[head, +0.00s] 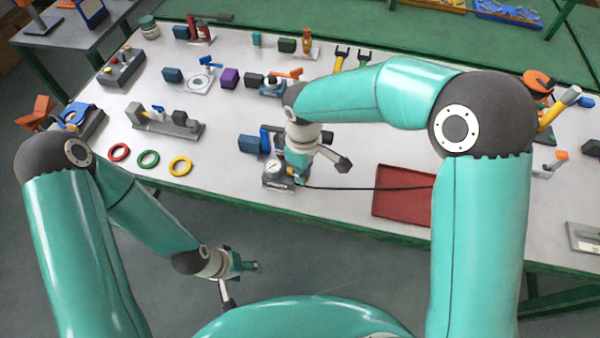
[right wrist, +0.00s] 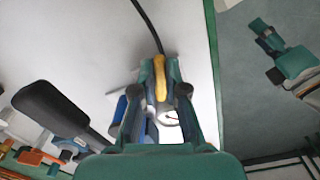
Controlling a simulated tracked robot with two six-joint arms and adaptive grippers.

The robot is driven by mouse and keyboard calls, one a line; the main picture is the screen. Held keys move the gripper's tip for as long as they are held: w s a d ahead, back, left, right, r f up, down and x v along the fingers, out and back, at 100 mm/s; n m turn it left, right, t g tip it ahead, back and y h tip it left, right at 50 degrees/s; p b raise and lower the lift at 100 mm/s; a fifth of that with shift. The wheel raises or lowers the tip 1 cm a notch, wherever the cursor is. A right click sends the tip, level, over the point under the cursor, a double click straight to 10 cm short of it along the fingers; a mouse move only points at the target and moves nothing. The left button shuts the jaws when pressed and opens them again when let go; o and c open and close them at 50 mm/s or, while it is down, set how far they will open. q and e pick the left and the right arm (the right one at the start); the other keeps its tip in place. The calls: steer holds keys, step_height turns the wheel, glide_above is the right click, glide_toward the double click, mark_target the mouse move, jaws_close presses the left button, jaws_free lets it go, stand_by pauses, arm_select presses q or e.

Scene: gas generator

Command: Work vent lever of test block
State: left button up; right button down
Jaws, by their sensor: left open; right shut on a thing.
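The test block (head: 277,180) is a small grey block with a round, white-faced gauge (head: 272,167), near the table's front edge in the head view. A black hose (head: 370,188) runs from it to the right. My right gripper (head: 297,172) is over the block and hides part of it. In the right wrist view its fingers are shut on a yellow lever (right wrist: 160,78), with the block mostly hidden behind them. My left gripper (head: 250,266) is open and empty, off the table's front edge, low over the floor. It also shows in the right wrist view (right wrist: 272,45).
A blue and dark fitting (head: 255,143) stands close behind the test block. A red tray (head: 402,195) lies to its right. Red, green and yellow rings (head: 149,159) and a grey fixture (head: 170,125) are to the left. Several small devices fill the back.

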steer(key=shift+w+d+n, duration=0.15)
steer(key=shift+w+n, duration=0.15)
steer(key=shift+n, duration=0.6)
steer(key=shift+w+d+n, duration=0.1)
steer(key=shift+w+n, duration=0.2)
steer(key=shift+n, duration=0.6)
steer(key=c, duration=1.2)
jaws_free()
steer(key=shift+r, duration=0.15)
step_height(320, 180, up, 12)
steer(key=shift+f, duration=0.25)
